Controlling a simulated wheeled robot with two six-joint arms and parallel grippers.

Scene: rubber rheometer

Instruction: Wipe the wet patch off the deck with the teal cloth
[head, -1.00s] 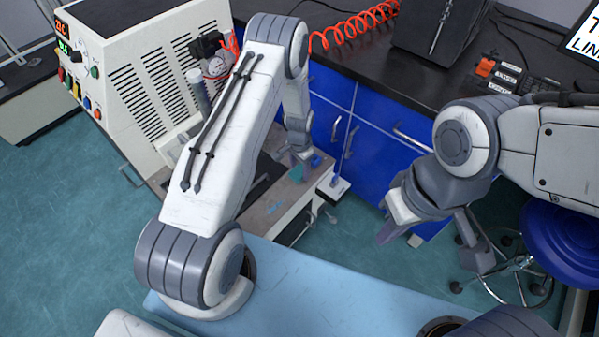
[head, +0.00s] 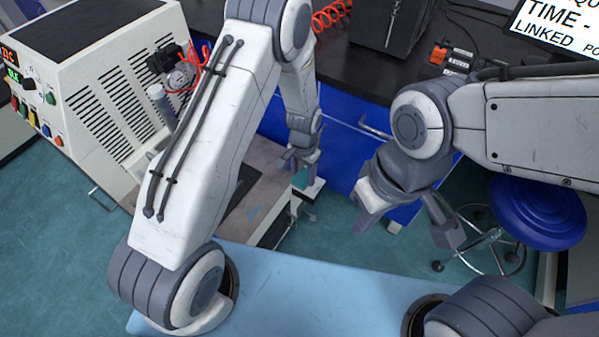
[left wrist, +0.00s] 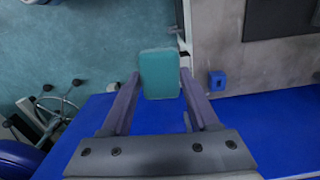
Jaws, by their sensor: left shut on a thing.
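The teal cloth (left wrist: 160,73) is a small folded pad between the fingertips of my left gripper (left wrist: 158,88) in the left wrist view. My left gripper (head: 303,163) is shut on it, at the right edge of the deck in the head view. The deck (head: 268,170) is a grey-brown surface beside the white machine; it also shows in the left wrist view (left wrist: 214,40), beside the cloth. The cloth appears held over the deck's edge, with floor behind it. My right gripper (head: 405,222) is open and empty, away from the deck.
The white machine (head: 110,85) stands left. Blue cabinets (head: 350,140) with a black counter are behind. A blue stool (head: 538,212) stands right.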

